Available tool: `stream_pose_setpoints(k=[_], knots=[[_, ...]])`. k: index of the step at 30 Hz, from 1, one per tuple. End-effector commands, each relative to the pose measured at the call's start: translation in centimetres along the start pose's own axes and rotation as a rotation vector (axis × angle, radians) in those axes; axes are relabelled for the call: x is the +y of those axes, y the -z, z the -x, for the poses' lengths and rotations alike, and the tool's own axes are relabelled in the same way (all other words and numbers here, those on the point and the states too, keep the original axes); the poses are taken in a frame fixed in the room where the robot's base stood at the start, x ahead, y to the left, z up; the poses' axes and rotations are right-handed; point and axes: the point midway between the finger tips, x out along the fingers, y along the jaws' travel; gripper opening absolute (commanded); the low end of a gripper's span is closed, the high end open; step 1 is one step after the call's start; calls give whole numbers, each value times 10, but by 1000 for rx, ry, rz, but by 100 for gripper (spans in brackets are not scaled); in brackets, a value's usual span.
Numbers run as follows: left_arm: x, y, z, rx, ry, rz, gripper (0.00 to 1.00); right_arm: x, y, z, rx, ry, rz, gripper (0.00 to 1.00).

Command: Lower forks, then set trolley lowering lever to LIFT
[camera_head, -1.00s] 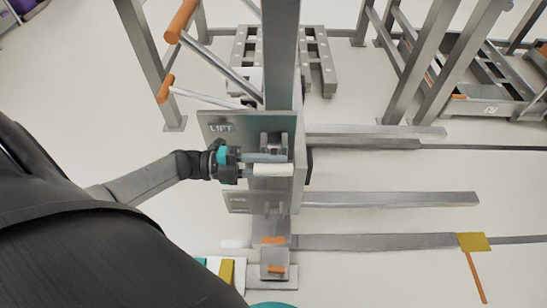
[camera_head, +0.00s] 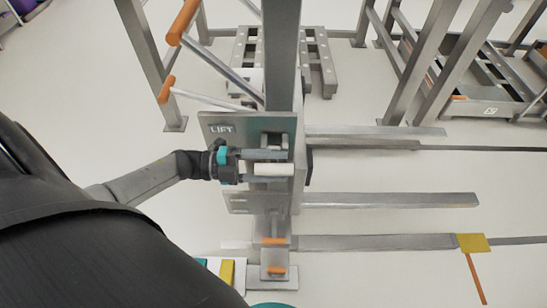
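The trolley (camera_head: 284,50) stands upright in the middle of the head view. Its grey panel (camera_head: 215,140) carries a LIFT label at the top left and a fainter, unreadable label lower down. My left gripper (camera_head: 275,162) is in front of the panel, its fingers on either side of a white lever handle (camera_head: 272,170). I cannot tell whether the fingers press on it. The two forks (camera_head: 390,200) extend to the right, low over the floor. My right gripper is not in view.
Orange-gripped handles (camera_head: 183,20) rise at the trolley's upper left. Metal frames (camera_head: 445,60) stand at the upper right. Orange pedals (camera_head: 275,270) sit at the trolley's foot. A yellow plate (camera_head: 473,243) lies at the lower right. Pale floor is open to the left and right.

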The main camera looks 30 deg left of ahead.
Motion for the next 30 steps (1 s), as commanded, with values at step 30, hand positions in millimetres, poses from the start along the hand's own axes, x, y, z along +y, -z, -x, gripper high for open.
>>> stream_pose_setpoints(k=[30], knots=[[1,-1,123,-4,-3,1,62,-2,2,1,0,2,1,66]])
